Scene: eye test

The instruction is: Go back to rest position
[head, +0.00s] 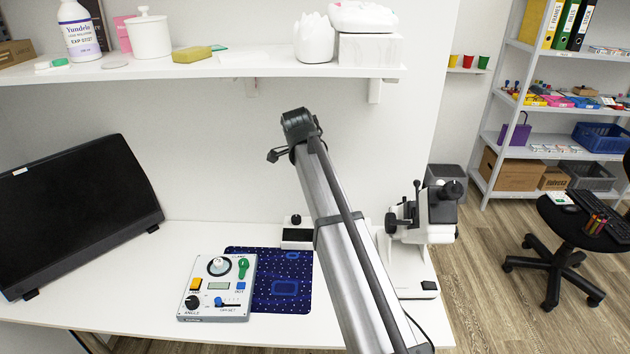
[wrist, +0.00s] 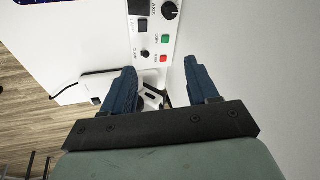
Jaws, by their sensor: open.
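My gripper shows in the wrist view (wrist: 160,88) with two blue fingers spread apart and nothing between them. Beyond the fingertips is a white control panel (wrist: 149,28) with a black knob, a green button and a red button. I cannot tell whether the fingers touch anything. In the head view my silver arm rises from the bottom edge over the table, its upper end in front of the wall below the shelf. The gripper's fingers cannot be made out there.
The white table (head: 130,275) holds a control box (head: 217,287), a dark blue mat (head: 268,300) and a white-and-black instrument (head: 436,212). A dark monitor (head: 75,210) stands at the left. A loaded wall shelf (head: 270,70) hangs above. The table's front left is clear.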

